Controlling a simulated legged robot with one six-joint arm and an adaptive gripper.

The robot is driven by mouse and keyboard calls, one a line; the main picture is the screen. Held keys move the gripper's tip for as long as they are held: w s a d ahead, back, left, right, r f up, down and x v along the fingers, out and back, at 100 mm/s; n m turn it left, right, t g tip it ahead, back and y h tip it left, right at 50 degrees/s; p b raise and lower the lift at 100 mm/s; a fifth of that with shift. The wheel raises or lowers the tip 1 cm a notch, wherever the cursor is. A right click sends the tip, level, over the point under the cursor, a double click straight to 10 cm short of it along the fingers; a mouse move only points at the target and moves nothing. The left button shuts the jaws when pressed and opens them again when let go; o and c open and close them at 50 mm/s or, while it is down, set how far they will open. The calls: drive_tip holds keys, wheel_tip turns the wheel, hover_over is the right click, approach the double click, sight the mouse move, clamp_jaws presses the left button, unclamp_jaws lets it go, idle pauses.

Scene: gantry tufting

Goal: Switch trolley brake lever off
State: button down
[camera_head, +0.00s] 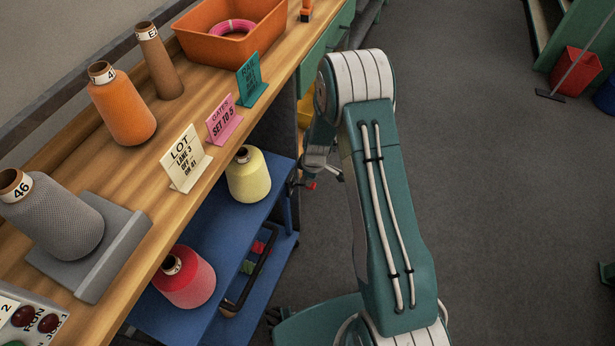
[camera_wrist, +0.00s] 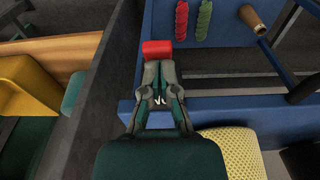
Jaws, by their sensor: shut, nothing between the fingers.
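The blue trolley (camera_head: 280,169) stands partly under the wooden bench, and its blue frame fills the right of the wrist view (camera_wrist: 228,104). A small red piece, which looks like the brake lever's end (camera_head: 311,185), sits at the trolley's right end. In the wrist view the red block (camera_wrist: 157,47) lies just beyond my fingertips. My gripper (camera_wrist: 158,66) is shut and empty, its tips at the near edge of the red block. I cannot tell whether they touch. In the head view my gripper (camera_head: 318,174) is small, beside the trolley end. The lever's shaft is not clear.
A yellow cone (camera_head: 248,175) and a red cone (camera_head: 186,278) stand on the trolley. The bench (camera_head: 150,180) above holds cones, an orange bin (camera_head: 232,25) and sign cards. A dark panel (camera_wrist: 92,105) stands close left of my gripper. Open floor (camera_head: 480,180) lies right.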

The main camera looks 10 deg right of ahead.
drive_tip(key=shift+d+f, duration=0.1)
drive_tip(key=shift+f, duration=0.05)
drive_tip(key=shift+s+d+f, duration=0.35)
drive_tip(key=shift+d+f, duration=0.1)
drive_tip(key=shift+f, duration=0.25)
drive_tip(key=shift+s+d+f, duration=0.15)
drive_tip(key=shift+f, duration=0.35)
drive_tip(key=shift+s+d+f, duration=0.1)
drive_tip(key=shift+d+f, duration=0.05)
drive_tip(key=shift+f, duration=0.3)
drive_tip(key=shift+r, duration=0.15)
drive_tip(key=shift+r, duration=0.65)
drive_tip(key=shift+r, duration=0.1)
